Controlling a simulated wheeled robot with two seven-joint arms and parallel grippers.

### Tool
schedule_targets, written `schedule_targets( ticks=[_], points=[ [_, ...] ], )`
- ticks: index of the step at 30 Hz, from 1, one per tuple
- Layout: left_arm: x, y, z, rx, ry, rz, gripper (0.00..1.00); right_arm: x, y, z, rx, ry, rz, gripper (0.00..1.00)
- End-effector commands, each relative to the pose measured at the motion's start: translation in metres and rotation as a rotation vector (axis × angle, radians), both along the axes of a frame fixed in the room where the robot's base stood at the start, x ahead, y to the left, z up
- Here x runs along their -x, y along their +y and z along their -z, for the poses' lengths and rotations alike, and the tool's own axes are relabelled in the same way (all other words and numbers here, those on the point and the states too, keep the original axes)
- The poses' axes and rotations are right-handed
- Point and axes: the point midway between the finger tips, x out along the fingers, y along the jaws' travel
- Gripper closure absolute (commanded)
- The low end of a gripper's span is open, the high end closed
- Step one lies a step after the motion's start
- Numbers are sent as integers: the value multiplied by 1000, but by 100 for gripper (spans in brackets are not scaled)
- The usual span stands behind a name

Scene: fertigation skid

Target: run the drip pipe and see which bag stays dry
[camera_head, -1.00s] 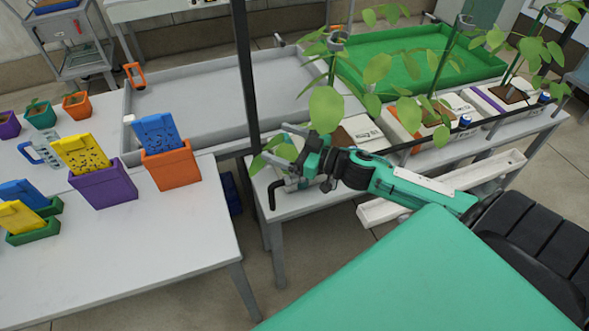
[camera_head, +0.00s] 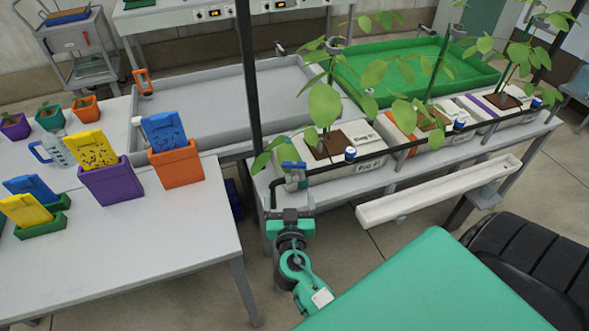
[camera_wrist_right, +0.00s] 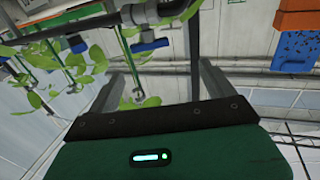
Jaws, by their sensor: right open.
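A black drip pipe (camera_head: 400,145) runs along the front of a row of white grow bags. The nearest bag (camera_head: 369,167) carries a label and a leafy plant; a second bag (camera_head: 453,140) and a third bag (camera_head: 515,118) stand farther right. Small blue-topped pieces sit along the pipe. A blue handle (camera_head: 293,165) sits on a fitting at the pipe's left end. My right gripper (camera_head: 291,203) is open, just below and in front of that fitting. Its spread fingers (camera_wrist_right: 167,75) show in the right wrist view with nothing clearly between them. No water can be made out. My left gripper is out of view.
A white gutter (camera_head: 435,190) hangs before the bag bench. A dark upright post (camera_head: 249,70) stands left of the fitting. The left table (camera_head: 140,240) holds purple (camera_head: 108,182) and orange (camera_head: 176,166) boxes with cards. Grey and green trays lie behind.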

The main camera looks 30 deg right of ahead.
Motion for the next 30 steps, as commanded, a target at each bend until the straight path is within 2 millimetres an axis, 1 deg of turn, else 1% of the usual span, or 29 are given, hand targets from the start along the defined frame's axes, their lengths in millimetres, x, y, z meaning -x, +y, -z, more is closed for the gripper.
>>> schedule_targets(
  ticks=[3,5,8,10,14,18,24,30],
  points=[
    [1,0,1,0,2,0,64,9,3,2,-6,8,72,15],
    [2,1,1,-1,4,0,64,11,3,2,-5,10,91,15],
    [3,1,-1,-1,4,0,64,10,1,1,-4,11,105,15],
    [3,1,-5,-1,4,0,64,5,-2,-1,-2,11,106,15],
    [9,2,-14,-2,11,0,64,-11,-15,-4,-1,10,104,15],
    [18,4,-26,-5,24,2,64,-36,-34,-5,-1,9,105,15],
    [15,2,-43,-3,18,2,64,-69,-58,-3,0,12,103,15],
    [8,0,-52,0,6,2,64,-90,-74,0,-3,12,103,15]
  ],
)
